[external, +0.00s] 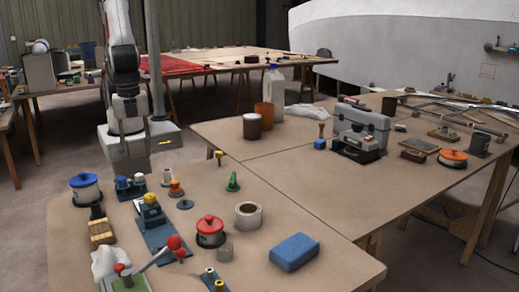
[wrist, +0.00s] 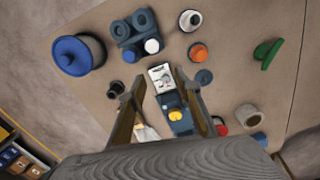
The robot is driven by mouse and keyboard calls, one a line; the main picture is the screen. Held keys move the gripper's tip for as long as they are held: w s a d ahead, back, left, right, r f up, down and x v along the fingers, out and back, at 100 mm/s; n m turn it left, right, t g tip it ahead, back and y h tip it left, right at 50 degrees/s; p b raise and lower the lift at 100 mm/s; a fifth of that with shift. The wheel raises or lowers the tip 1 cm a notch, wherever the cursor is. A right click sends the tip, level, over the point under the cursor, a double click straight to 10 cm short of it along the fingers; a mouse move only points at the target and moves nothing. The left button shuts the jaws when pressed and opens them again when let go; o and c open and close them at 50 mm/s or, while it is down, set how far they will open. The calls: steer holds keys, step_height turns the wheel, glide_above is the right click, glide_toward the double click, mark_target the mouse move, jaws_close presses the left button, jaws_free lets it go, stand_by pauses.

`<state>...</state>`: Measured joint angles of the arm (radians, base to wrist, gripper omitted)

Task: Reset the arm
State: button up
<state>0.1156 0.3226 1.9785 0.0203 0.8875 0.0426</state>
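My gripper (wrist: 160,78) shows in the wrist view with its two fingers spread apart, and I see nothing held between them. It looks down at the near table from above. Beyond and between the fingers is a blue fixture with a yellow knob (wrist: 176,115), with a pale labelled part at its far end. The same blue fixture stands on the near table (external: 157,226) in the external view. My arm rises at the left of the external view and leaves the top edge; my gripper is not visible there.
A toolbox (external: 365,125) stands on the adjoining table.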

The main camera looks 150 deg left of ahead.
steer(key=s+a+r+n+t, duration=0.1)
steer(key=s+a+r+t, duration=0.1)
steer(key=s+r, duration=0.6)
steer(key=s+a+r+n+t, duration=0.1)
steer(key=s+a+r+t, duration=0.1)
steer(key=s+r+t, duration=0.2)
steer(key=shift+s+a+r, duration=0.25)
steer(key=shift+s+r, duration=1.65)
steer(key=shift+s, duration=2.1)
